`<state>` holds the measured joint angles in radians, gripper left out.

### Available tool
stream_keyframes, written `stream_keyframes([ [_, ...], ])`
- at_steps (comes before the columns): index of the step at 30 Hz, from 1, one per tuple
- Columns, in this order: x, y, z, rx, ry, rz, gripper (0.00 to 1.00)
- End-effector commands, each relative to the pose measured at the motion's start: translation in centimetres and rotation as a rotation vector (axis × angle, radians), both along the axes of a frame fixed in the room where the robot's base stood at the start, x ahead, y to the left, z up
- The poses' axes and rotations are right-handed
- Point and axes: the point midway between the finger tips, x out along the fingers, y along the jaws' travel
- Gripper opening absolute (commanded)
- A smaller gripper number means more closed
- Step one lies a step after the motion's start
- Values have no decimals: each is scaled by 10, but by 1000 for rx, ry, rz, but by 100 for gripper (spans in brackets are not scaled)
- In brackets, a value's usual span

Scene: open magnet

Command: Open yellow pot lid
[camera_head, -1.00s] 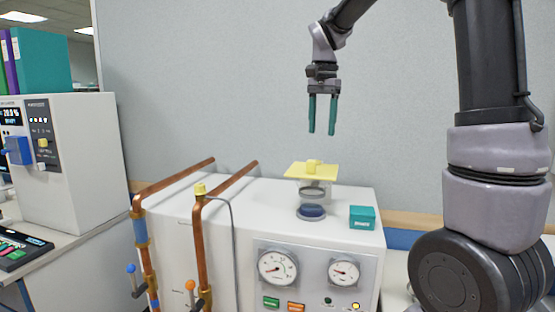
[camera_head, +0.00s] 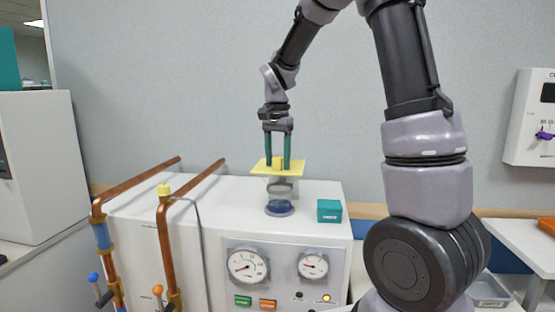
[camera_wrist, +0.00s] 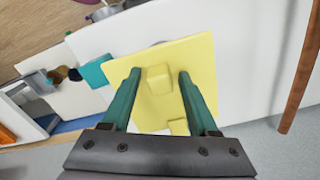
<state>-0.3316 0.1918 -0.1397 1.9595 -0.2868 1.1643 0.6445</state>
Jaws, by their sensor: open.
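My gripper (camera_head: 278,166) points down just over the lid. It is open, with its green fingers on either side of the knob; in the wrist view the fingers (camera_wrist: 160,76) show a gap on both sides. I cannot tell whether the fingertips touch the plate. The pot is mostly hidden under the lid in the wrist view.
A teal box (camera_head: 329,211) stands right of the pot on the white machine (camera_head: 215,205). Copper pipes (camera_head: 165,235) rise at the machine's left. Gauges (camera_head: 247,265) are on its front. A grey wall (camera_head: 170,100) is behind.

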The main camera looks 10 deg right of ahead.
Motion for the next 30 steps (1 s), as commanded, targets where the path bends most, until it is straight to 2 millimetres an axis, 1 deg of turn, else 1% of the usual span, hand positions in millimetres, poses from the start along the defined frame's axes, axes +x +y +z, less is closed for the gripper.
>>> stream_keyframes([
  [6,0,0,0,0,0,0,60],
  [8,0,0,0,0,0,0,37],
  [9,0,0,0,0,0,0,22],
  [11,0,0,0,0,0,0,0],
  [30,0,0,0,1,-1,0,0],
])
